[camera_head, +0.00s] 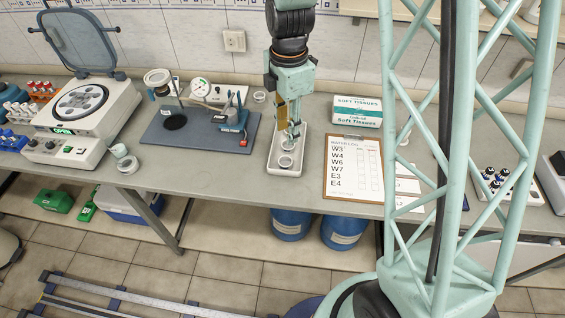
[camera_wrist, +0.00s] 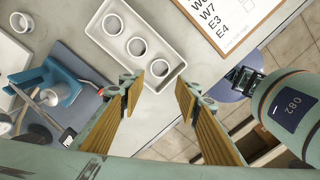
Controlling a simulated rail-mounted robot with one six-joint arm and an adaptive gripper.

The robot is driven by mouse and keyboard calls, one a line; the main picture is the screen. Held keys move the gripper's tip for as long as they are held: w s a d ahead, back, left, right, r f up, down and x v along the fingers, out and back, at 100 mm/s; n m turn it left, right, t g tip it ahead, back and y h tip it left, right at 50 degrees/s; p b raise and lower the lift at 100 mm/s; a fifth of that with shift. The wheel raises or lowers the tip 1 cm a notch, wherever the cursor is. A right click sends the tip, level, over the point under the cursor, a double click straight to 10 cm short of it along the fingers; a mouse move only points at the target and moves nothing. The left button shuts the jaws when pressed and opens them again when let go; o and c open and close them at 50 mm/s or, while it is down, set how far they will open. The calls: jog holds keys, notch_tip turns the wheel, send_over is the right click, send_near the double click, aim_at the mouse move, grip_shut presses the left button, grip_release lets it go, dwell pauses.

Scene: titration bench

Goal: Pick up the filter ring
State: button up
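A white tray (camera_wrist: 165,48) holds three white rings in a row in the wrist view: an upper-left ring (camera_wrist: 112,33), a middle ring (camera_wrist: 137,55) and a lower-right ring (camera_wrist: 159,77). I cannot tell which is meant by the filter ring. My gripper (camera_wrist: 157,90) is open and empty, its two fingers on either side of the tray's near corner. In the head view my gripper (camera_head: 293,130) hangs low over the tray (camera_head: 272,168), its tips behind the front ring (camera_head: 287,167). It partly hides the rings farther back.
A grey-blue board with instruments (camera_head: 195,140) lies left of the tray, a framed chart (camera_head: 350,165) right of it. A tissue box (camera_head: 357,112) stands behind the chart. The bench front edge is close to the tray.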

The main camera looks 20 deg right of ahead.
jog(key=shift+f, duration=0.25)
dwell(0.3)
send_over(287, 164)
jog(key=shift+w+a+f+b, duration=0.1)
jog(key=shift+f+b, duration=0.25)
jog(key=shift+f, duration=3.8)
jog(key=shift+f, duration=0.15)
jog(key=shift+f, duration=2.45)
jog(key=c, duration=0.3)
jog(key=shift+r, duration=0.2)
